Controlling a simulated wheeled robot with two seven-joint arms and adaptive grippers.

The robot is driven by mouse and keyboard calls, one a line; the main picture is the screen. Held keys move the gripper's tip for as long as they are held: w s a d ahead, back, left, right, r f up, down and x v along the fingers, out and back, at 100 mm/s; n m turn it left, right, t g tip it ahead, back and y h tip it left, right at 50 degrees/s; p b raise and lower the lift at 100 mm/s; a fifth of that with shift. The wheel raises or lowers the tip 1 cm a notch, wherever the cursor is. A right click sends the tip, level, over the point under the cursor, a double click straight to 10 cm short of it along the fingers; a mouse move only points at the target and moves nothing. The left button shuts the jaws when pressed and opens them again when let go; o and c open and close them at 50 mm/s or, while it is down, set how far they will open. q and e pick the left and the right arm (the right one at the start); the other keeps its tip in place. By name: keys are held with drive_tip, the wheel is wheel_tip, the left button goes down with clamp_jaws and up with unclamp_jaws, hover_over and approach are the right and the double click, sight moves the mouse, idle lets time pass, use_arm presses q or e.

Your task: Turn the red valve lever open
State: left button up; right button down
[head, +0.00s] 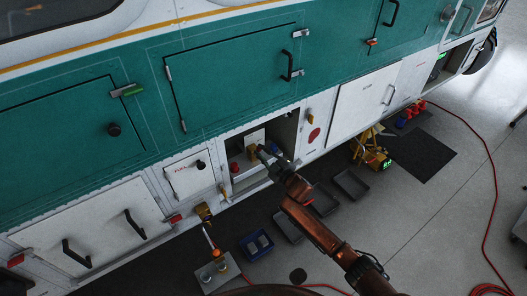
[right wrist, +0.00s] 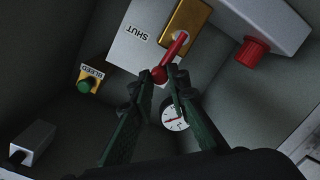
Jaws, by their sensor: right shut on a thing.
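The red valve lever (right wrist: 174,50) shows in the right wrist view. It runs from a brass block (right wrist: 190,22) down to a red ball end, beside a white plate (right wrist: 133,42) marked SHUT, whose lettering is upside down here. My right gripper (right wrist: 165,80) has its dark green fingers shut on the lever's ball end. In the head view my right gripper (head: 262,151) reaches into an open bay (head: 283,133) low in the vehicle's side. The lever cannot be made out clearly there. My left gripper is not in view.
Near the lever are a round gauge (right wrist: 174,117), a green button (right wrist: 84,87) on a yellow BLEED plate and a red knob (right wrist: 253,52). The bay walls are close around the gripper. Dark trays (head: 351,184) lie on the floor, and a red hose (head: 480,140) runs at right.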

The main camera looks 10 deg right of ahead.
drive_tip(key=shift+a+f, duration=0.1)
drive_tip(key=shift+a, duration=0.15)
idle(0.3)
drive_tip(key=c, duration=2.2)
unclamp_jaws()
drive_tip(key=o, duration=0.4)
drive_tip(key=shift+w+f, duration=0.1)
drive_tip(key=shift+w, duration=0.05)
drive_tip(key=shift+c, duration=0.2)
drive_tip(key=shift+d, duration=0.1)
drive_tip(key=shift+d, duration=0.1)
drive_tip(key=v, duration=1.2)
